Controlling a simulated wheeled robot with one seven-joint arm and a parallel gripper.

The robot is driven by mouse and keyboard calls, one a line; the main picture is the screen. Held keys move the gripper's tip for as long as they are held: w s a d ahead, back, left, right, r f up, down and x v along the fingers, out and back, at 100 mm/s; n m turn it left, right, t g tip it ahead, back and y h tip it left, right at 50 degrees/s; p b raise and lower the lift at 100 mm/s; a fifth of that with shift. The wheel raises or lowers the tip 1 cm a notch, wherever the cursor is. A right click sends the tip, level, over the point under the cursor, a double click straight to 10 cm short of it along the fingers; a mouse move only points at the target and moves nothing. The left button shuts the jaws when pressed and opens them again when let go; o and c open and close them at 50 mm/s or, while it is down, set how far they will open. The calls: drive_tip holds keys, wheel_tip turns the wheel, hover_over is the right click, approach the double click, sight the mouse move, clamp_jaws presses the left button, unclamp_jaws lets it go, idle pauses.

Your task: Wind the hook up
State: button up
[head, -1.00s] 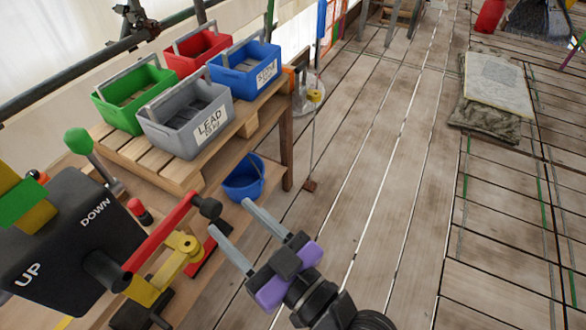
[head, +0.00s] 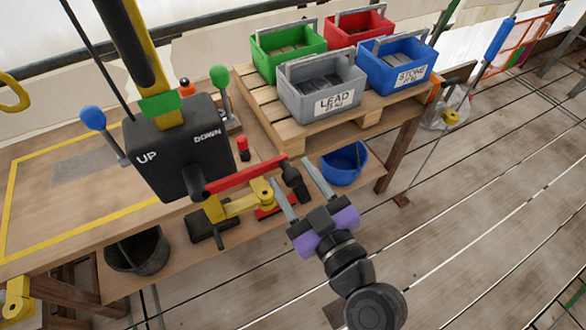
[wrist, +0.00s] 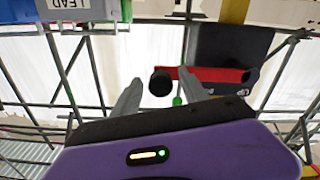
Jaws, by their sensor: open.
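The winch is a black box (head: 175,150) marked UP and DOWN, on the wooden bench at left. Its red crank arm (head: 245,175) runs right to a black grip (head: 295,180). My gripper (head: 291,171) is open, its two grey fingers either side of that grip in the head view; I cannot tell if they touch it. In the wrist view the round black end of the grip (wrist: 160,82) shows between the fingertips, with the red arm (wrist: 220,75) right of it. A yellow bracket (head: 245,203) sits below the crank. I cannot make out the hook.
A pallet (head: 290,130) behind holds green, red, grey LEAD (head: 325,85) and blue STONE (head: 395,62) crates. Blue-knobbed (head: 93,118) and green-knobbed (head: 219,76) levers flank the winch. A blue bucket (head: 343,165) is near my gripper. Open plank floor (head: 480,220) lies right.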

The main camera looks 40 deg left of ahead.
drive_tip(key=shift+w+a, duration=0.15)
drive_tip(key=shift+a, duration=0.4)
drive_tip(key=shift+c, duration=0.2)
clamp_jaws()
idle(0.9)
